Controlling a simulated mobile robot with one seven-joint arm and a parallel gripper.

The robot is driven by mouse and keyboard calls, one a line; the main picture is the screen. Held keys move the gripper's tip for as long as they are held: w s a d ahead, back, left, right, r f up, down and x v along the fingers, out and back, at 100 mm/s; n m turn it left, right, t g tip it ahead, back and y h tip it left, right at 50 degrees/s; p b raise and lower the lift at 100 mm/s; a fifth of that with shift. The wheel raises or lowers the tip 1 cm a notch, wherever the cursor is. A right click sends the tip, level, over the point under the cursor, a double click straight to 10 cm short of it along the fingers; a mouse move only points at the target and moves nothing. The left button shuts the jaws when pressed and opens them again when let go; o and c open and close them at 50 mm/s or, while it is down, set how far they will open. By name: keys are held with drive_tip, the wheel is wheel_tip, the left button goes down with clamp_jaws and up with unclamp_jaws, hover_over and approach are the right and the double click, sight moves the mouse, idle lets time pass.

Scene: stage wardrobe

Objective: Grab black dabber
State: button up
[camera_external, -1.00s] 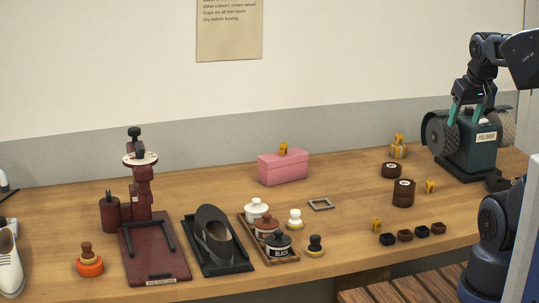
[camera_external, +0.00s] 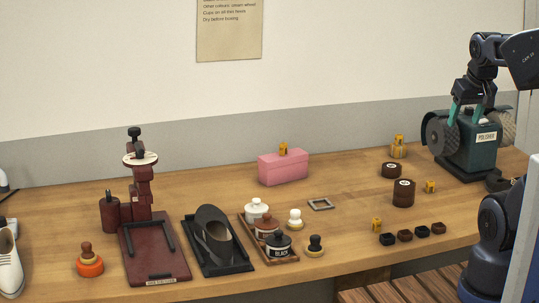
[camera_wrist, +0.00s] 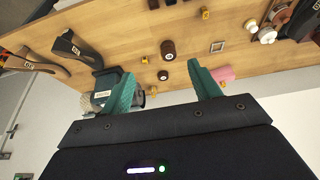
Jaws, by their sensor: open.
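The black dabber (camera_external: 315,244) stands upright on the wooden table, with a black knob and a pale yellowish base, just right of the tray of polish pots. A similar white-topped dabber (camera_external: 295,219) stands behind it, and a brown-topped one on an orange pot (camera_external: 88,262) is far left. My gripper (camera_external: 464,112) is open and empty, high at the right in front of the polisher, far from the black dabber. In the wrist view its two green fingers (camera_wrist: 160,92) are spread with nothing between them. I cannot make out the black dabber there.
A tray (camera_external: 286,259) holds white, brown and black pots. A shoe stand (camera_external: 220,262) and a dark red press (camera_external: 160,255) stand left of it. The polisher (camera_external: 478,150), dark round tins (camera_external: 403,193), small dark cups (camera_external: 405,236) and a pink box (camera_external: 283,168) also occupy the table.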

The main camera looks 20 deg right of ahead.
drive_tip(key=shift+w, duration=0.1)
drive_tip(key=shift+c, duration=0.2)
drive_tip(key=w+a+f+n+g, duration=0.2)
drive_tip(key=w+a+f+n, duration=0.15)
drive_tip(key=w+a, duration=0.35)
drive_tip(key=n+g+h, duration=0.1)
drive_tip(key=n+g, duration=0.2)
drive_tip(key=n, duration=0.9)
hover_over(315, 236)
wheel_tip(315, 236, down, 17)
drive_tip(key=shift+s+a+f, duration=0.35)
drive_tip(key=shift+a+f, duration=0.15)
drive_tip(key=shift+f, duration=0.2)
drive_tip(key=f, duration=0.5)
drive_tip(key=shift+d, duration=0.3)
drive_tip(key=shift+w+d+f, duration=0.1)
drive_tip(key=shift+f, duration=1.2)
drive_tip(key=shift+w+d+f, duration=0.1)
drive_tip(key=shift+f, duration=1.15)
